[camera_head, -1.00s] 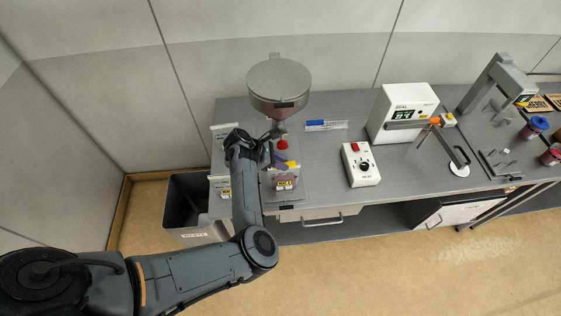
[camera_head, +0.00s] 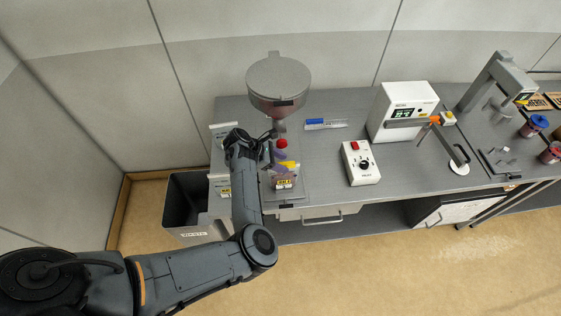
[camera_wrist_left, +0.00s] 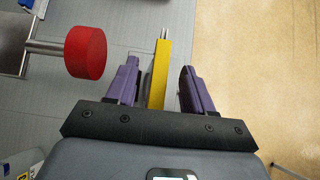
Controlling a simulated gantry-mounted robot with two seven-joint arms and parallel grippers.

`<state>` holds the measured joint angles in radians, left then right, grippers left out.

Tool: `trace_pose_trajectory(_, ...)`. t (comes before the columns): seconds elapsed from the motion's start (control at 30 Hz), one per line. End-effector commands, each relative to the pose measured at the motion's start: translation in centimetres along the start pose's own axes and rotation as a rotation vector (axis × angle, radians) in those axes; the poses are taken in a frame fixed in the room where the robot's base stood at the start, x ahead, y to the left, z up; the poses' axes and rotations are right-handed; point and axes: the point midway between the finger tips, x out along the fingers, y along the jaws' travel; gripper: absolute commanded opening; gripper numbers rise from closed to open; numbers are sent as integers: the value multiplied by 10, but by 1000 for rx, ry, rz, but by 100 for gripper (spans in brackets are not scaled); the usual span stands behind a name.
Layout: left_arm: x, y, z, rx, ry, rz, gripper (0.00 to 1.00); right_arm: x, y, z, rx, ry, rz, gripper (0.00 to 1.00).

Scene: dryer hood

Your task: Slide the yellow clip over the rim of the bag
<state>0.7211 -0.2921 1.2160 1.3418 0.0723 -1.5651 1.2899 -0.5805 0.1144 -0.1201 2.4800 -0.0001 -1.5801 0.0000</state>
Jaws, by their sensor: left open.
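The yellow clip (camera_wrist_left: 158,75) shows in the left wrist view as a narrow bar between my purple fingers. My left gripper (camera_wrist_left: 155,85) is open, with a visible gap between the clip and the right finger; the clip lies closer to the left finger. In the head view the left gripper (camera_head: 277,158) is low over the front left of the bench, at the bag (camera_head: 284,178). The clip also shows there as a small yellow patch (camera_head: 291,165). The bag is small and partly covered by the gripper, so how the clip sits on its rim cannot be told.
A grey hopper (camera_head: 279,82) stands just behind the gripper, with a red knob (camera_wrist_left: 86,52) close to the left finger. A white switch box (camera_head: 360,163) and a white sealer unit (camera_head: 400,112) stand to the right. A waste bin (camera_head: 187,205) is at the left.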

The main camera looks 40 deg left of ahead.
Motion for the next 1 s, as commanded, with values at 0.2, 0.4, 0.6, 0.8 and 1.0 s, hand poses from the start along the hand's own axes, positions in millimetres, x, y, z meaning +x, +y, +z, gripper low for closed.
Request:
trace_pose_trajectory(0.2, -4, 0, 0, 0, 1, 0, 52, 1, 0, 0, 0, 0, 0, 43)
trace_pose_trajectory(0.4, -27, 0, -1, 0, 1, 3, 52, 4, 1, 1, -3, 0, 2, 43)
trace_pose_trajectory(0.6, -62, 1, -2, 0, 2, 4, 52, 8, 2, 3, -9, -1, 7, 43)
trace_pose_trajectory(0.8, -91, 1, -1, 0, 1, 3, 52, 12, 2, 4, -9, -1, 8, 43)
trace_pose_trajectory(1.0, -106, 0, -1, 0, 2, -1, 52, 13, 2, 4, -8, -1, 7, 43)
